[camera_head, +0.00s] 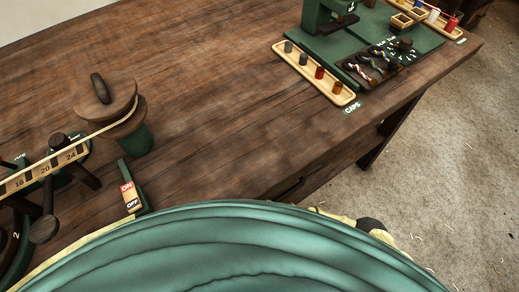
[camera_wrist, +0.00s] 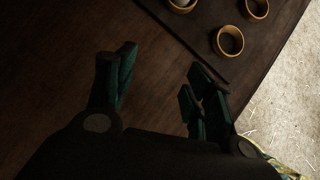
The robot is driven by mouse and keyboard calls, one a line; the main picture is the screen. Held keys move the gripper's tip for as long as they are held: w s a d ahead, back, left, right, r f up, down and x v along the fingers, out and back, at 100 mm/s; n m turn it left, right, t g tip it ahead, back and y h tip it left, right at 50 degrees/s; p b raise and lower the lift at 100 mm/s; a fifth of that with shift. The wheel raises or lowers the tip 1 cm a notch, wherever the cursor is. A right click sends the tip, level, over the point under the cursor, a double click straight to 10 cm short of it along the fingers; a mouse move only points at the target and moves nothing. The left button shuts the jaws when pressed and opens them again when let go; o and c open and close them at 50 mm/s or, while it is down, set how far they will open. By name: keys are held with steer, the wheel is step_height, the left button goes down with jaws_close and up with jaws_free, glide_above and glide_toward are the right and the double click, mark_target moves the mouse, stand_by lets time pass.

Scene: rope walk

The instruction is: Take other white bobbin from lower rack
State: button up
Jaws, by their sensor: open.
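My gripper (camera_wrist: 158,72) shows in the wrist view, with its dark green fingers spread wide and nothing between them. It is over a dark brown wooden surface. I cannot make out a lower rack in either view. In the head view, a small white piece (camera_head: 434,15) stands among coloured ones in a light wooden tray (camera_head: 443,30) at the back right; I cannot tell whether it is a bobbin. My gripper is not visible in the head view.
Several round wooden rims, one of them a cup (camera_wrist: 229,41), sit on a dark board in the wrist view. The caps tray (camera_head: 313,73) is on the bench (camera_head: 220,90). An ON/OFF switch (camera_head: 130,196) and a wooden spool (camera_head: 107,100) are at left. The middle bench is clear.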

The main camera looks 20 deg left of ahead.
steer(key=shift+w+d+f+m, duration=0.15)
steer(key=shift+w+m, duration=0.15)
steer(key=shift+w, duration=0.45)
steer(key=w, duration=0.2)
steer(key=w+b, duration=0.1)
steer(key=w, duration=0.2)
steer(key=w+d, duration=0.1)
steer(key=w, duration=0.1)
steer(key=shift+w, duration=0.3)
steer(key=shift+w+d+f+b, duration=0.15)
steer(key=shift+w+b, duration=0.15)
steer(key=shift+w, duration=0.45)
steer(key=shift+w+d+f+b, duration=0.1)
steer(key=shift+w+b, duration=0.15)
steer(key=shift+w, duration=0.5)
steer(key=shift+w+d+f+b, duration=0.15)
steer(key=shift+w+b, duration=0.15)
steer(key=shift+w, duration=0.45)
steer(key=shift+a, duration=0.1)
steer(key=c, duration=1)
